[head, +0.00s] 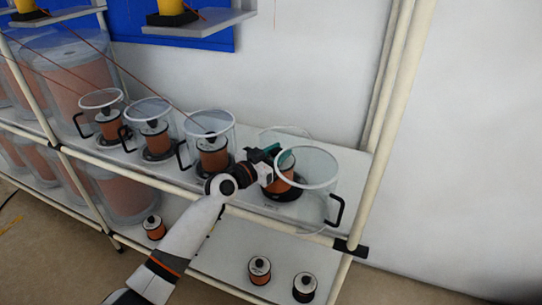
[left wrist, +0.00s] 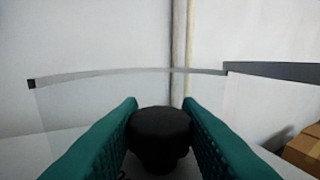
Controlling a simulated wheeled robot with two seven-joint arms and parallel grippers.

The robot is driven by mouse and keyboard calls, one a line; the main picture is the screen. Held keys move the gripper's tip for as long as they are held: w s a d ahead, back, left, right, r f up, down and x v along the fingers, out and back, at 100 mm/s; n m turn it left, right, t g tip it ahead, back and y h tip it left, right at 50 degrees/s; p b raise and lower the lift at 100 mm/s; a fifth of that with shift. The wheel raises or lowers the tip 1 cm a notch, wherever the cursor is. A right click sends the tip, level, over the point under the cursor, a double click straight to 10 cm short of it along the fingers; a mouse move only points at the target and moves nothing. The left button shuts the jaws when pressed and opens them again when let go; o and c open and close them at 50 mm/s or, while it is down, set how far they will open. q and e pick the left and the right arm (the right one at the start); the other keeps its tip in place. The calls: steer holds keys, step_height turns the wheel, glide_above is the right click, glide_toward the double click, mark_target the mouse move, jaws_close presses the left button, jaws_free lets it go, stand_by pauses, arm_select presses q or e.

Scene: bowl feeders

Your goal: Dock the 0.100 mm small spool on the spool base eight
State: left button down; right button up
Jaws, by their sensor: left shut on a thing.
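My left gripper (head: 282,158) reaches over the right end of the upper shelf. Its teal fingers are shut on the black knob (left wrist: 160,135) on top of a small copper-coloured spool (head: 278,186). The spool is upright, with a dark base at its foot, inside an opened clear cover (head: 309,168). I cannot tell whether the spool rests fully on the base or hangs just above it. No size or base number is readable. My right gripper is not in view.
Several similar spools stand under clear covers to the left, such as one in the middle (head: 213,155). Loose spools (head: 259,270) and (head: 156,227) stand on the lower shelf (head: 215,262). The cover's black handle (head: 336,210) juts out near the right shelf post (head: 375,170).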

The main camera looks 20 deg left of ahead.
arm_select(q)
steer(key=x, duration=0.2)
steer(key=shift+w+d, duration=0.2)
steer(key=shift+w, duration=0.15)
steer(key=shift+f, duration=0.35)
steer(key=shift+s+a+f, duration=0.1)
steer(key=shift+f, duration=0.1)
steer(key=c, duration=1.3)
jaws_free()
steer(key=shift+f, duration=0.25)
steer(key=shift+c, duration=0.2)
steer(key=o, duration=0.3)
steer(key=shift+s+r, duration=0.1)
steer(key=shift+s, duration=0.05)
steer(key=b+v, duration=0.1)
steer(key=v, duration=1.1)
